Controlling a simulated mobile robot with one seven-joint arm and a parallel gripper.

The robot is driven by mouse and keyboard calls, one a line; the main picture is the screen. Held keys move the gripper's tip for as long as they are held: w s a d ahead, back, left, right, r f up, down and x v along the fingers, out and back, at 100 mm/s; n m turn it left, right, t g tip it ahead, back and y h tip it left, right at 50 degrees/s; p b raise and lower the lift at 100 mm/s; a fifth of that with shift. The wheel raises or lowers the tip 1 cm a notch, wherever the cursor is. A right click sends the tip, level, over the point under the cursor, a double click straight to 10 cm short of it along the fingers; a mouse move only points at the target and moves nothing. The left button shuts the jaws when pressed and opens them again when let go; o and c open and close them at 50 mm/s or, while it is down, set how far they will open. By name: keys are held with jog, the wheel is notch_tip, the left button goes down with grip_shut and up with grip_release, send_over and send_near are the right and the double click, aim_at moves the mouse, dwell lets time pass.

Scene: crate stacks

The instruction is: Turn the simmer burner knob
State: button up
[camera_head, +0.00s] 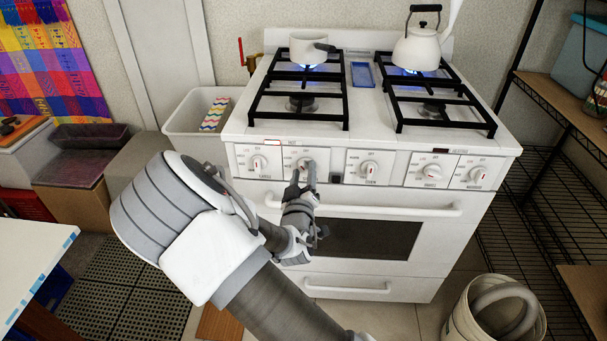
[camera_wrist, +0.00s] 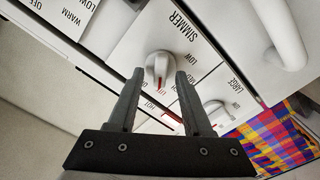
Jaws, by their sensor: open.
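The simmer burner knob (camera_wrist: 157,68) is white with a red mark, on a white panel lettered SIMMER. In the head view it is the second knob from the left (camera_head: 304,164) on the stove (camera_head: 420,158) front. My gripper (camera_wrist: 160,74) is open, with its two dark fingertips on either side of the knob in the wrist view. I cannot tell whether they touch it. In the head view my gripper (camera_head: 302,172) reaches up to the panel from the front and hides part of the knob's lower edge.
Other knobs stand close by, one to the left (camera_head: 258,163) and one to the right (camera_head: 369,169). The oven handle (camera_head: 390,210) runs below. A white pot (camera_head: 306,48) and a kettle (camera_head: 418,48) sit over blue flames. A white bucket (camera_head: 460,320) stands on the floor at right.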

grip_shut()
jog(key=shift+n, duration=0.3)
dwell(0.3)
jog(key=n, duration=0.3)
jog(key=shift+a+n+p, duration=0.1)
jog(key=shift+n+p, duration=0.2)
jog(key=shift+p, duration=0.05)
jog(key=n, duration=0.3)
jog(key=shift+a+f+n+p, duration=0.1)
jog(key=shift+f+n+p, duration=0.05)
jog(key=shift+n+p, duration=0.2)
jog(key=n, duration=0.6)
jog(key=shift+f, duration=0.15)
jog(key=shift+n, duration=0.35)
